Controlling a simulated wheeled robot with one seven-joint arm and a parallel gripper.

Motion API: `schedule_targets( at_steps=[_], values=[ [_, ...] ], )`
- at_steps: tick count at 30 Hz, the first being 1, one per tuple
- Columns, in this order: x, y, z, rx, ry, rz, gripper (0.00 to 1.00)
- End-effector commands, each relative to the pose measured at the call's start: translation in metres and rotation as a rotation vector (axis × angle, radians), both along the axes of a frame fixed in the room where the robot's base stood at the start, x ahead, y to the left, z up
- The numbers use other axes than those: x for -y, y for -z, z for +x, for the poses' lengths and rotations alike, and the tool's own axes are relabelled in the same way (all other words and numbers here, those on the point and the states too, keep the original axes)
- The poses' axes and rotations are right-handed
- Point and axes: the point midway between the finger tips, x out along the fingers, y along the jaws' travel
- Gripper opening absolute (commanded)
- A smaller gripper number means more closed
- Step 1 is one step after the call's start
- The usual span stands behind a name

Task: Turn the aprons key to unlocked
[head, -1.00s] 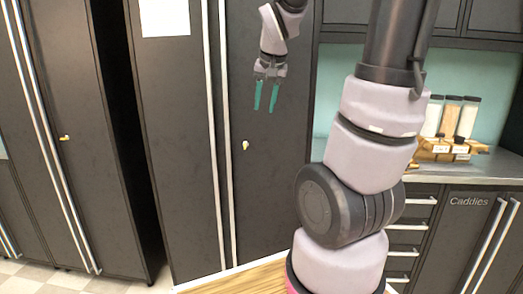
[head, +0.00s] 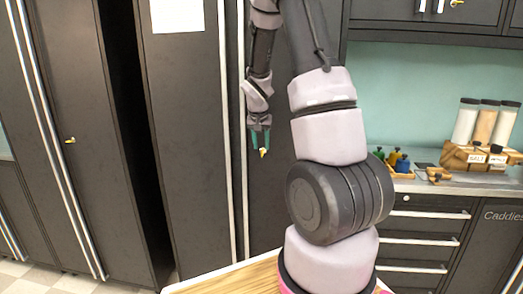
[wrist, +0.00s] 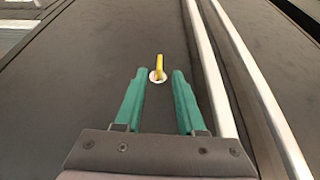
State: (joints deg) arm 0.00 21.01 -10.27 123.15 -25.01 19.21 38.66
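A small yellow key (wrist: 160,68) stands out of a round pale lock plate (wrist: 157,76) on a dark cabinet door. In the wrist view the key lies beyond the fingertips and between their lines. My gripper (wrist: 159,76) has two green fingers, open and with nothing between them. In the head view my gripper (head: 260,130) is in front of the tall middle cabinet, and the key (head: 263,153) shows just below its fingertips. I cannot read which cabinet this is from any label.
Long vertical silver handles (head: 232,150) run close to the left of the lock in the head view. Another cabinet at left has its own yellow key (head: 70,140). A counter (head: 440,184) with tubes and small bottles stands at right. A wooden surface (head: 225,280) is below.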

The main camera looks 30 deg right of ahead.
Motion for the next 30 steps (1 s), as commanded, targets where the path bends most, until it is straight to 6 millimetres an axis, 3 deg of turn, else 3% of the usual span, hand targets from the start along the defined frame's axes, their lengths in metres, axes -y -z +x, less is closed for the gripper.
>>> schedule_targets(
  at_steps=[6, 17, 20, 30],
  values=[
    [0.005, 0.023, 0.008, -0.001, 0.0, 0.001, 0.39],
    [0.006, 0.028, 0.009, 0.001, 0.0, 0.001, 0.39],
    [0.006, 0.027, 0.009, 0.001, 0.0, 0.001, 0.01],
    [0.006, 0.027, 0.009, 0.001, 0.0, 0.001, 0.0]
  ],
)
